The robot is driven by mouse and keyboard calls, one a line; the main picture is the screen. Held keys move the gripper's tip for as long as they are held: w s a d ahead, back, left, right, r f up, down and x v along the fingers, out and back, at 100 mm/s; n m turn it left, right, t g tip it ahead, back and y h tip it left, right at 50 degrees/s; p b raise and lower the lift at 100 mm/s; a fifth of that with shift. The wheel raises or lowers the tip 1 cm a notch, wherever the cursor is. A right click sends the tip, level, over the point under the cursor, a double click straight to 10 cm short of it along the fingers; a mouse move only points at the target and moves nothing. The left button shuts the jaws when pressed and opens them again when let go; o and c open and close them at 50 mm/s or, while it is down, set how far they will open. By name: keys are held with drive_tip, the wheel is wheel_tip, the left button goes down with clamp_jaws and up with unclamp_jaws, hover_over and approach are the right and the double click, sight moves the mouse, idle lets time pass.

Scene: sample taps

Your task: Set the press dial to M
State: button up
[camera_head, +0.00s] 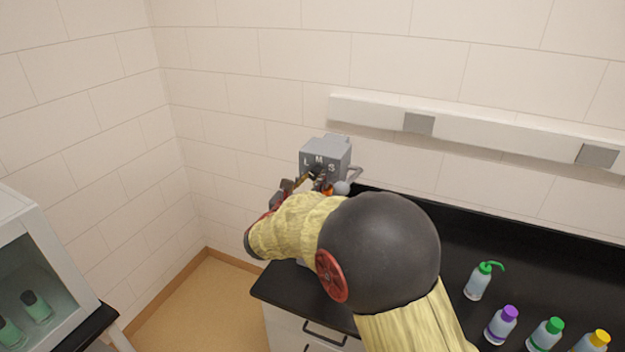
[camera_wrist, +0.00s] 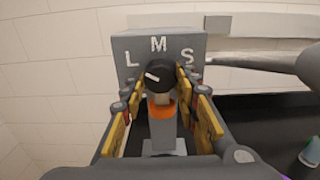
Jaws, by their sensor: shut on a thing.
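The grey press (camera_head: 340,155) stands on the counter against the back wall, with white letters L, M and S on its face. In the wrist view the press (camera_wrist: 185,43) fills the upper middle, L at left, M at top centre, S at right. Its black round dial (camera_wrist: 163,72) sits below the M. The dial's white mark lies on its left side and points left and slightly up, toward the L side. My gripper (camera_wrist: 163,84) is shut on the dial, a finger on each side. In the head view my gripper (camera_head: 308,183) is at the press front and mostly hides the dial.
A grey piece with an orange ring (camera_wrist: 162,109) stands below the dial. A grey lever (camera_wrist: 260,64) juts out at the press's right. Several capped bottles, one a green-topped wash bottle (camera_head: 478,282), stand on the black counter (camera_head: 455,235) at right. A white cabinet (camera_head: 50,240) is at left.

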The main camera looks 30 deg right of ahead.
drive_tip(key=shift+f+m+b, duration=0.1)
drive_tip(key=shift+m+b, duration=0.2)
drive_tip(key=shift+b, duration=0.2)
drive_tip(key=m+b, duration=0.2)
drive_tip(key=b, duration=0.2)
drive_tip(key=shift+f, duration=0.2)
drive_tip(key=m+b, duration=0.5)
drive_tip(key=b, duration=0.3)
drive_tip(key=shift+f, duration=0.1)
drive_tip(key=m+b, duration=0.2)
drive_tip(key=b, duration=0.2)
drive_tip(key=shift+m+b, duration=0.4)
drive_tip(key=shift+r+m+b, duration=0.25)
drive_tip(key=shift+m+b, duration=0.45)
drive_tip(key=shift+b, duration=0.3)
drive_tip(key=shift+r, duration=0.1)
drive_tip(key=o, duration=1.2)
drive_tip(key=shift+c, duration=0.2)
